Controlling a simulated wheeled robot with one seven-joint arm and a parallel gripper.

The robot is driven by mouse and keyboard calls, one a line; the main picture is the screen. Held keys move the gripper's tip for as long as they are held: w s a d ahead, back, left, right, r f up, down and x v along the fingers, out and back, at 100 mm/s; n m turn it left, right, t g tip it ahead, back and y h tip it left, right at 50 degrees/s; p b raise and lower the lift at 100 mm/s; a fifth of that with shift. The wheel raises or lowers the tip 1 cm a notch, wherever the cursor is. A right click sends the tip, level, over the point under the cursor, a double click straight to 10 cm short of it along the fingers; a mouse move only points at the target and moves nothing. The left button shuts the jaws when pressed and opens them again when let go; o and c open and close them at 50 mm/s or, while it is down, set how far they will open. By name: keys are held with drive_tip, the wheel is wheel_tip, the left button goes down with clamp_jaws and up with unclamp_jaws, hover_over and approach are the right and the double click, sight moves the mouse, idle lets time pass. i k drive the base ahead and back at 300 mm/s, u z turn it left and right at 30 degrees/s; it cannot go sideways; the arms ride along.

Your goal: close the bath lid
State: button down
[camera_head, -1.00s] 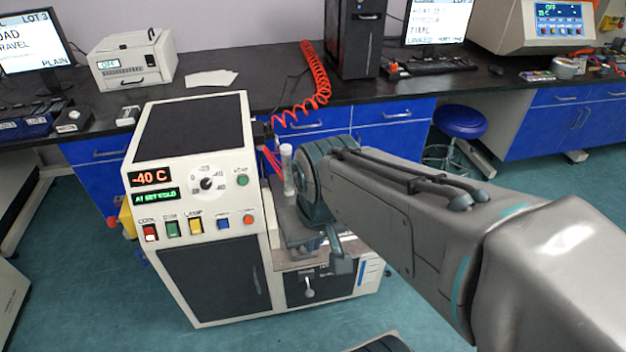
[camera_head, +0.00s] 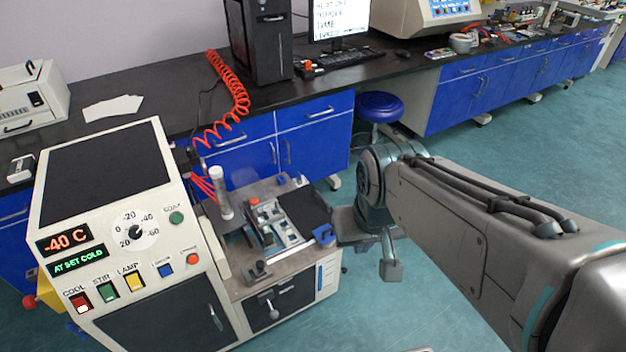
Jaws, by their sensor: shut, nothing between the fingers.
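The cold bath machine (camera_head: 110,225) stands at the left, its displays reading -40 C and AT SET COLD. On its lower right deck is a metal fixture (camera_head: 272,228) with an orange-red part. A dark flat panel (camera_head: 306,207) lies beside the fixture on the deck's right side; I cannot tell for sure whether it is the bath lid or the opening. A blue clip-like piece (camera_head: 324,235) sits at the deck's right edge. My gripper (camera_head: 391,270) is shut and empty, pointing down to the right of the deck and apart from it.
A clear upright tube (camera_head: 221,192) stands at the deck's back left. A red coiled hose (camera_head: 238,95) hangs behind it. A blue stool (camera_head: 380,107) stands behind my arm. The black bench (camera_head: 180,112) runs along the back. Open floor lies to the right.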

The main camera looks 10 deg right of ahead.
sight(306, 206)
drive_tip(key=u, duration=0.1)
drive_tip(key=k, duration=0.5)
drive_tip(key=z, duration=0.65)
drive_tip(key=i, duration=1.4)
drive_tip(key=u, duration=0.65)
